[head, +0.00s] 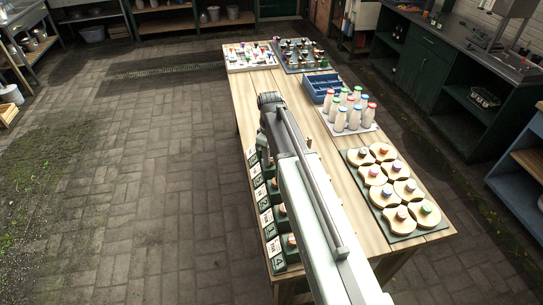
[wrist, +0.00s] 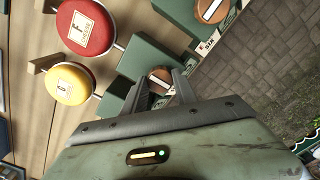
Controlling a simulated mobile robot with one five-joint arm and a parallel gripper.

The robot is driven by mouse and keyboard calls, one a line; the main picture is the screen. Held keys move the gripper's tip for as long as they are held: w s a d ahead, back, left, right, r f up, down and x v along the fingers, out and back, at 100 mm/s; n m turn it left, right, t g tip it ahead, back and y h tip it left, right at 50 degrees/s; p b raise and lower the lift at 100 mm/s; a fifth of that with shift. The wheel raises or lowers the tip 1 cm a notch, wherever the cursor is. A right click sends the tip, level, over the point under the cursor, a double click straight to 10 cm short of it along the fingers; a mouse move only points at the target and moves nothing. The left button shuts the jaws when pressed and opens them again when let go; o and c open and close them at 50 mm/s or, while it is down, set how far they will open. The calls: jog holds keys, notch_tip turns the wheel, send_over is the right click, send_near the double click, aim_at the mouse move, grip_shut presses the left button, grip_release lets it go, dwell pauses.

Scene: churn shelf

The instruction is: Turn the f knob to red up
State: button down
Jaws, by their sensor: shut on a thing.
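My gripper (wrist: 162,88) is shut on a round wooden knob (wrist: 161,76) with a pale bar, beside a green block (wrist: 145,60) in the wrist view. A card (wrist: 207,42) with an F is next to this block, so it appears to be the f knob; the fingers hide part of it. A red disc (wrist: 86,27) marked F CHEESE faces the camera on a rod running toward the block. A yellow disc (wrist: 70,82) marked G lies below it. In the head view my arm hides the gripper and much of the row of green blocks (head: 279,245).
In the head view, wooden cheese-shaped pieces (head: 403,192), bottles (head: 354,119), a blue crate (head: 321,86) and trays of small items (head: 248,56) stand on the bench (head: 350,225). Paved floor is clear at left.

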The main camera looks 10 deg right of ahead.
jog(key=c, duration=1)
grip_release()
jog(key=shift+o, duration=0.2)
notch_tip(320, 180, up, 8)
jog(key=p, duration=0.8)
jog(key=shift+f, duration=0.15)
